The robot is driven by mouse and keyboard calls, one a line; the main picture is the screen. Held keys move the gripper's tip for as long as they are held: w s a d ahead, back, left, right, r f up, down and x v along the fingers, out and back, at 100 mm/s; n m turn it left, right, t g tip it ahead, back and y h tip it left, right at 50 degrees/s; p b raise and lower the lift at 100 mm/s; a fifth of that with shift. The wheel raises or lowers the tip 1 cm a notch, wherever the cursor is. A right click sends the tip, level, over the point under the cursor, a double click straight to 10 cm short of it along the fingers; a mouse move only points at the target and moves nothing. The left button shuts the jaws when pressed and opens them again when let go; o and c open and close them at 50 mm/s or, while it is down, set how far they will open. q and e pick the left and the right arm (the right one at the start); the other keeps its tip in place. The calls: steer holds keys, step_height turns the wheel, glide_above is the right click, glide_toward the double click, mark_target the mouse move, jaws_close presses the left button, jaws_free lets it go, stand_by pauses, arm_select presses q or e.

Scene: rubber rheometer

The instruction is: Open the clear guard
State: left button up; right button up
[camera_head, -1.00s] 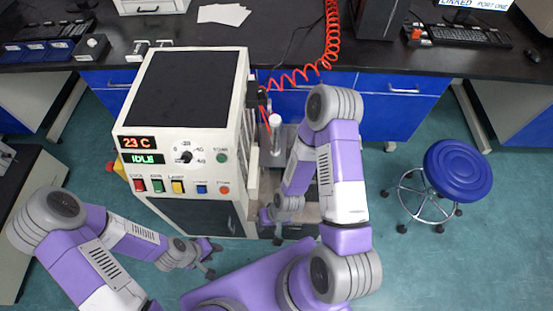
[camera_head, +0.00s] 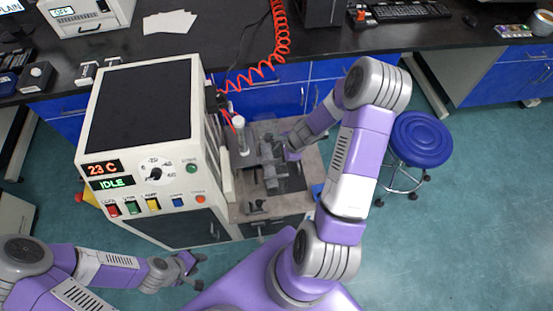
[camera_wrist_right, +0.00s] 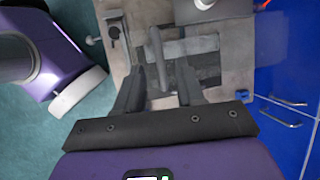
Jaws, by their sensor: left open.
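The rheometer (camera_head: 140,112) is a white cabinet with a control panel reading 23 C and IDLE. On its right side is a low grey platform (camera_head: 240,205). A see-through greyish panel, seemingly the clear guard (camera_head: 290,178), lies over part of this platform; its edges are hard to make out. My right gripper (camera_head: 270,172) is over the platform. In the right wrist view (camera_wrist_right: 160,72) its fingers are apart, on either side of a grey upright bar (camera_wrist_right: 157,48), with gaps showing; contact cannot be told. My left gripper (camera_head: 194,268) is open and empty, low in front of the cabinet.
A white-topped cylinder (camera_head: 240,138) stands at the platform's back, near a coiled red hose (camera_head: 279,35). A blue stool (camera_head: 420,140) stands to the right. The black bench (camera_head: 340,40) with blue drawers runs behind. Floor is free at the front right.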

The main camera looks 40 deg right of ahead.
steer(key=shift+b+x, duration=0.3)
steer(key=shift+x, duration=0.9)
jaws_close()
